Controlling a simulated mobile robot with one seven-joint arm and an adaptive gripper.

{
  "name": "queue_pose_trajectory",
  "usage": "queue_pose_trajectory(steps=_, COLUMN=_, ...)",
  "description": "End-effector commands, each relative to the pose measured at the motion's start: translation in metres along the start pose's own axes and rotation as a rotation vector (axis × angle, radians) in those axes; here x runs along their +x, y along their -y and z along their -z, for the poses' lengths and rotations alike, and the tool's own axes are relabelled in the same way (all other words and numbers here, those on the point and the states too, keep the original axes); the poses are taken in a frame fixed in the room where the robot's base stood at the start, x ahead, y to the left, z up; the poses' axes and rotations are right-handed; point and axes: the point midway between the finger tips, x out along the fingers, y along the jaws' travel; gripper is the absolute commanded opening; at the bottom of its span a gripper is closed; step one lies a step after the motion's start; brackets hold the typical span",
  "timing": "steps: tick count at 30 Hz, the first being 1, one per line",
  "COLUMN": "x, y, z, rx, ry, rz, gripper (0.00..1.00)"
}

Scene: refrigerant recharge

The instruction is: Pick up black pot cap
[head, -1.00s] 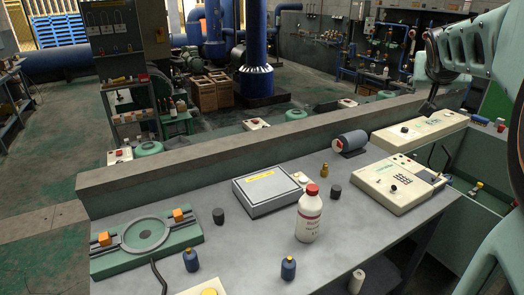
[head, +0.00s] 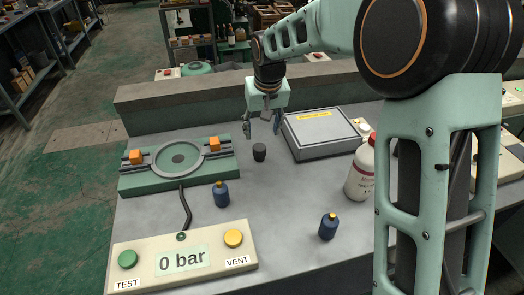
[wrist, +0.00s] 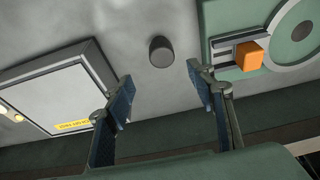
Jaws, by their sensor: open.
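The black pot cap (head: 259,152), a small dark cylinder, stands upright on the grey bench between the green ring fixture and the flat grey box. In the wrist view the cap (wrist: 161,52) lies beyond the fingertips, in line with the gap between them. My gripper (head: 263,130) is open and empty above and behind the cap, apart from it. In the wrist view both blue-padded fingers of my gripper (wrist: 160,88) are spread wide.
The green fixture (head: 222,168) with orange blocks is left of the cap. The grey box (head: 322,142) is close on its right. Blue bottles (head: 221,194) (head: 328,226), a white red-capped bottle (head: 359,178) and the 0 bar panel (head: 205,262) are nearer. A low wall (head: 150,108) runs behind.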

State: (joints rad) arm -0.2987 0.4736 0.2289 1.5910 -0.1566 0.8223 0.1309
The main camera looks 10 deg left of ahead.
Motion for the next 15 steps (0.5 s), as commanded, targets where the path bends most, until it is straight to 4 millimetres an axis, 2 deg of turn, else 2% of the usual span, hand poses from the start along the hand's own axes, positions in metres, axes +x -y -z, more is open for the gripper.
queue_pose_trajectory(steps=7, x=0.039, y=0.002, z=-0.001, rx=-0.001, ry=0.004, rz=0.002, gripper=0.51)
queue_pose_trajectory(steps=15, x=0.061, y=0.002, z=-0.002, rx=-0.001, ry=0.002, rz=0.001, gripper=0.51)
